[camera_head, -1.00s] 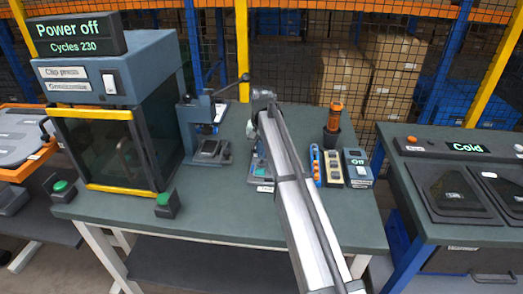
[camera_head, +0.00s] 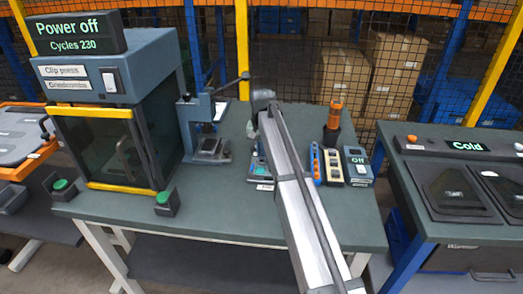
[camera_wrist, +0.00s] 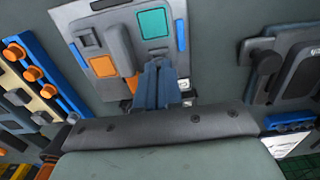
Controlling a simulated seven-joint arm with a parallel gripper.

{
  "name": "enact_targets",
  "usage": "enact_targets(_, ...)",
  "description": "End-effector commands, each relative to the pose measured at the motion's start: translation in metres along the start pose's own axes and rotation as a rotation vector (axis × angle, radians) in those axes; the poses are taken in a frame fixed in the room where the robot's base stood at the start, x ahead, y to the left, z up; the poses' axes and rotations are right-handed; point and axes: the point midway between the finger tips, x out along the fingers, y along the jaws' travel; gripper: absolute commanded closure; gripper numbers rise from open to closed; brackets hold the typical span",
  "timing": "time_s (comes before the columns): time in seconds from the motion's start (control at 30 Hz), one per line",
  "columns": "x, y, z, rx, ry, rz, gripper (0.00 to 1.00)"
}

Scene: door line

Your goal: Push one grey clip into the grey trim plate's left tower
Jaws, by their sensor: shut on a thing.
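My gripper (camera_wrist: 158,84) points at the work board in the wrist view, its blue-grey fingers close together. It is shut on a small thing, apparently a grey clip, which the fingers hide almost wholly. The light grey board (camera_wrist: 154,45) has a teal square, an orange square and blue side strips. A darker grey raised piece (camera_wrist: 119,48), possibly the trim plate, lies across it beside my fingertips; I cannot tell whether they touch. I cannot make out the left tower. In the head view my arm covers most of the board (camera_head: 262,171) and hides my fingertips.
A blue strip with orange clips (camera_head: 314,164), a cream strip with dark clips (camera_head: 333,166) and a box reading "Off" (camera_head: 357,167) stand right of the arm. A lever press (camera_head: 208,130) and the powered-off clip press (camera_head: 110,110) stand left.

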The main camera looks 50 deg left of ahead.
Motion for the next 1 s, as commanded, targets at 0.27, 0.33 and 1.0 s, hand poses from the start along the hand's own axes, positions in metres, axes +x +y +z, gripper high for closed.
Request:
enact_targets(0.27,0.002,0.000,0.000,0.000,0.000,0.000,1.00)
enact_targets(0.33,0.002,0.000,0.000,0.000,0.000,0.000,1.00)
enact_targets(1.0,0.011,0.000,0.000,0.000,0.000,0.000,1.00)
